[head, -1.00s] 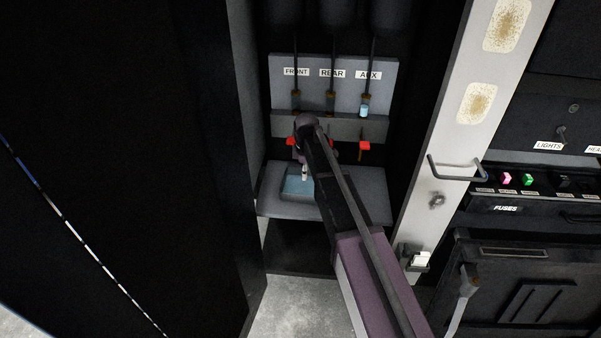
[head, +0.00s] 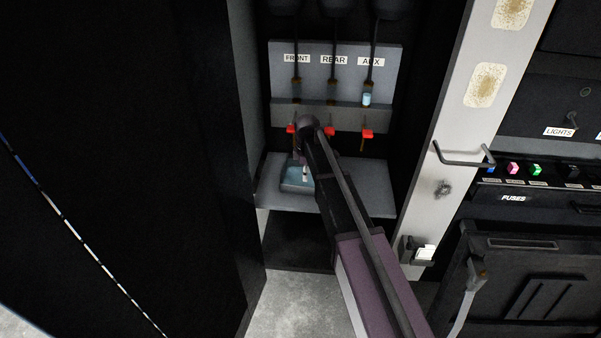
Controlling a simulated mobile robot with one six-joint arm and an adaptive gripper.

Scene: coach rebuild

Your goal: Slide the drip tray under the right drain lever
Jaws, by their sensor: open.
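The drip tray (head: 290,187) is a shallow blue-grey tray on the left part of a grey shelf (head: 350,195), below the drain levers. It sits roughly below the left red lever (head: 291,129), under the FRONT label. The middle red lever (head: 329,132) is under REAR. The right red lever (head: 367,134) is under AUX, with bare shelf below it. My gripper (head: 304,174) points down at the tray, its light tip over the tray's right part. It is open. My arm hides part of the shelf, and contact with the tray cannot be told.
A grey panel carries the FRONT, REAR and AUX (head: 371,62) labels. Blue fluid shows in the AUX sight glass (head: 367,99). Cabinet walls close in both sides. A pale post with a handle (head: 463,160) stands right. The shelf's right part is clear.

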